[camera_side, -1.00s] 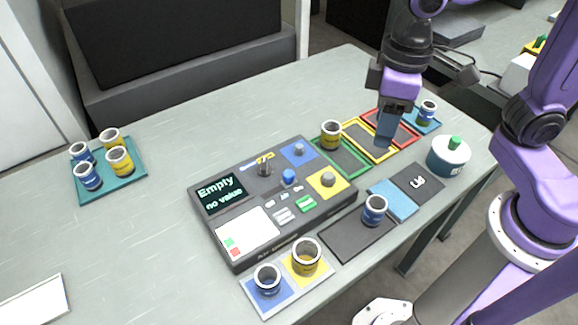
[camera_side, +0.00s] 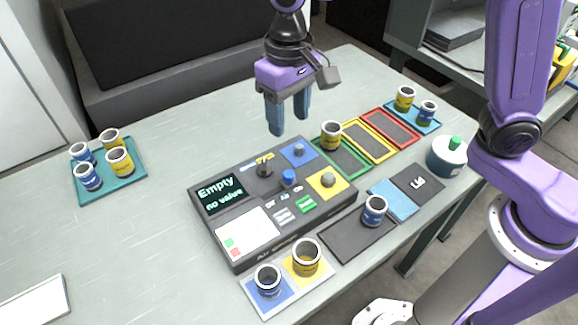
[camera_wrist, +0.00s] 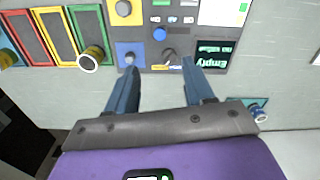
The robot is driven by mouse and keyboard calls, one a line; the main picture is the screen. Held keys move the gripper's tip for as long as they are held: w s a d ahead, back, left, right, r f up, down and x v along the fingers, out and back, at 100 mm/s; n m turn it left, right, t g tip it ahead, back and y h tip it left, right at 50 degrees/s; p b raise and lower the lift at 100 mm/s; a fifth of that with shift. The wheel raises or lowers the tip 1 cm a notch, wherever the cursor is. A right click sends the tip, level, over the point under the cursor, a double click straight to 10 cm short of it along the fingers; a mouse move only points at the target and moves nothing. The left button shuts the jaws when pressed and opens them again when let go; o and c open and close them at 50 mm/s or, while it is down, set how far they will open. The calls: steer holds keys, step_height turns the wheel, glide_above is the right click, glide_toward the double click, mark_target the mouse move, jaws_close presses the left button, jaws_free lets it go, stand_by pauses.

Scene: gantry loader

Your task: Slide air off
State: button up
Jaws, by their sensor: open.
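A dark control box (camera_side: 262,235) stands mid-table with a screen (camera_side: 218,194) reading "Empty no value". At its back edge is a dark lever (camera_side: 265,168) beside a blue and yellow label. A blue knob (camera_side: 288,177) is in the middle, and grey knobs sit on a blue pad (camera_side: 298,153) and a yellow pad (camera_side: 328,184). My gripper (camera_side: 288,124) is open and empty above the box's back edge. In the wrist view the lever (camera_wrist: 169,56) shows between and just beyond my fingertips (camera_wrist: 159,66). I cannot tell which control is the air slide.
A yellow cup (camera_side: 331,135) stands by the green frame (camera_side: 342,159), right of my gripper. Cups stand on the teal tray (camera_side: 136,176) at left, the front mat (camera_side: 263,305) and the blue tray (camera_side: 424,125).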

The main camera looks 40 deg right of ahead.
mark_target(289, 174)
step_height(289, 174, down, 14)
steer(key=shift+f, duration=0.1)
stand_by(0.4)
